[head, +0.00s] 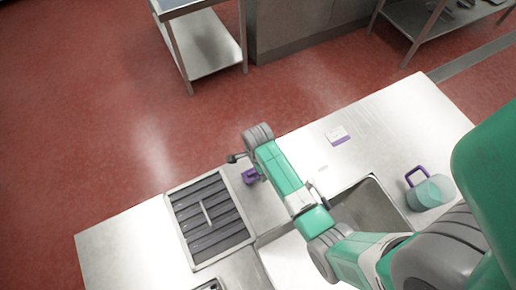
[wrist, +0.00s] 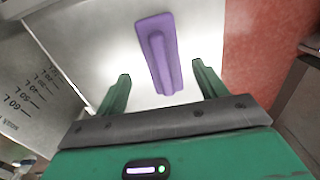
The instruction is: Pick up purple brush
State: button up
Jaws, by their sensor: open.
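The purple brush (wrist: 158,48) lies on the pale steel surface in the wrist view, with a raised ridge along its middle. My gripper (wrist: 161,75) is open, with one green finger on each side of the brush's near end. I see no contact between fingers and brush, and the height between them is hard to tell. In the head view a small purple piece (head: 251,176) shows beside the end of my arm on the counter, partly hidden by the arm. The gripper's fingers are not clear there.
The steel counter (head: 120,247) has a grey slatted drain (head: 207,218) at left and a sink (head: 372,212) at right. Graduation marks (wrist: 28,85) show at wrist-view left.

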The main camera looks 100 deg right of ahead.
jog(key=f, duration=0.5)
jog(key=shift+d+b, duration=0.2)
jog(key=shift+b, duration=0.15)
jog(key=c, duration=1.1)
jog(key=shift+r, duration=0.15)
notch_tip(320, 180, up, 4)
jog(key=shift+a+f+p, duration=0.15)
jog(key=shift+f+p, duration=0.05)
jog(key=shift+p, duration=0.15)
jog(key=s+a, duration=0.1)
jog(key=a, duration=0.4)
jog(key=s+a, duration=0.1)
jog(key=a, duration=0.4)
jog(key=s+a+r, duration=0.1)
jog(key=s+a, duration=0.1)
jog(key=a, duration=0.3)
jog(key=shift+a+r+p, duration=0.1)
jog(key=shift+p, duration=0.3)
